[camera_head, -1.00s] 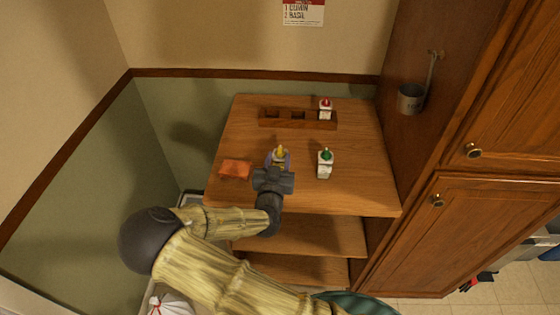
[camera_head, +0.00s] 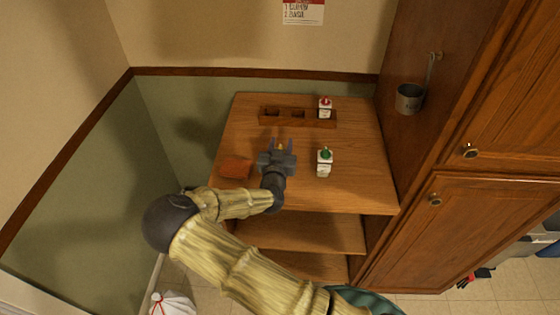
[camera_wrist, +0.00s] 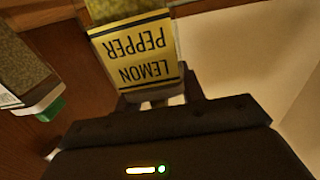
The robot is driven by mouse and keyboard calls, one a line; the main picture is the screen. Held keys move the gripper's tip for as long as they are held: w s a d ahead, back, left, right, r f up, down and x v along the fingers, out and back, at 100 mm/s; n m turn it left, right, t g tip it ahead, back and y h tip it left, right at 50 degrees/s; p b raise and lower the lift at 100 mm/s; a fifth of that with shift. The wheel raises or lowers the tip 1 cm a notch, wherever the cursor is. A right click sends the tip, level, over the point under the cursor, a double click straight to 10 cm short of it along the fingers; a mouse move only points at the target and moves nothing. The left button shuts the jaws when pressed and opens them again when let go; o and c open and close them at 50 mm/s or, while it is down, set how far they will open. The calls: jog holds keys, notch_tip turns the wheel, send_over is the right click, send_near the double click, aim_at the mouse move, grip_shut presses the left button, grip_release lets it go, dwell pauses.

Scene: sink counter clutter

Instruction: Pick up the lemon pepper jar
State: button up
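The lemon pepper jar (camera_wrist: 135,55) fills the upper middle of the wrist view. Its yellow label reads upside down there, with a pale cap end toward my gripper. In the head view only a small yellow bit of the jar (camera_head: 280,147) shows between my fingers; the rest is hidden by the gripper. My gripper (camera_head: 278,146) is over the wooden counter, with its two fingers spread on either side of the jar. In the wrist view the fingers (camera_wrist: 158,98) stand apart near the cap end. I cannot tell if they touch it.
A green-capped jar (camera_head: 324,163) stands close to the right. A red-capped jar (camera_head: 325,107) sits in the right slot of the wooden rack (camera_head: 285,121) at the back. An orange-brown block (camera_head: 236,169) lies to the left. A cabinet wall (camera_head: 420,130) bounds the right side.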

dwell(0.3)
grip_shut()
jog(key=shift+r, duration=0.1)
notch_tip(320, 180, up, 10)
jog(key=b, duration=0.2)
dwell(0.5)
dwell(0.4)
